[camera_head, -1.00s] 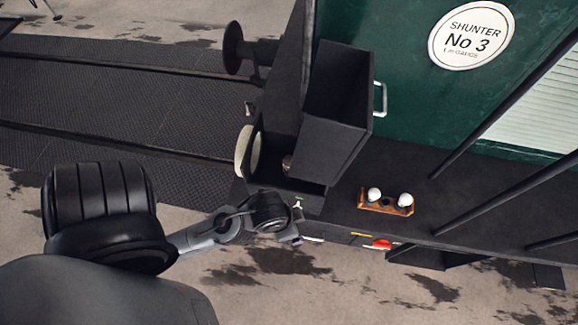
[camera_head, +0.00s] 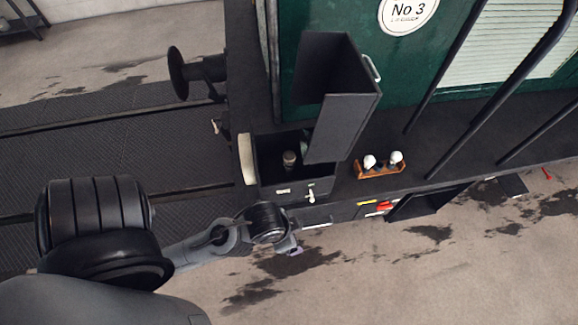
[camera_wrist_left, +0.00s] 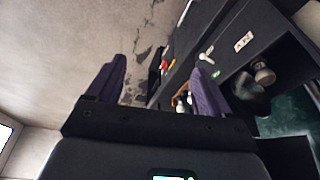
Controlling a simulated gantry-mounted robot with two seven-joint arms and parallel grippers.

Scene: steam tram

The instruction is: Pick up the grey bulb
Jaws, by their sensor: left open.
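A small grey bulb (camera_head: 289,158) stands inside an open black box (camera_head: 262,193) on the tram's dark ledge; its lower part is hard to make out. In the left wrist view a pale rounded piece, apparently the bulb (camera_wrist_left: 263,73), shows inside the box at the right, beside a dark rounded shape. My left gripper (camera_head: 293,249) is in front of the box, lower and apart from it. In the left wrist view its two purple fingers (camera_wrist_left: 156,88) are wide apart with nothing between them. My right gripper is not in view.
The box's raised black lid (camera_head: 342,115) stands at its right. A wooden holder (camera_head: 380,173) with two white bulbs sits right of the box. Black rails (camera_head: 445,65) cross at the right. Stained floor lies in front.

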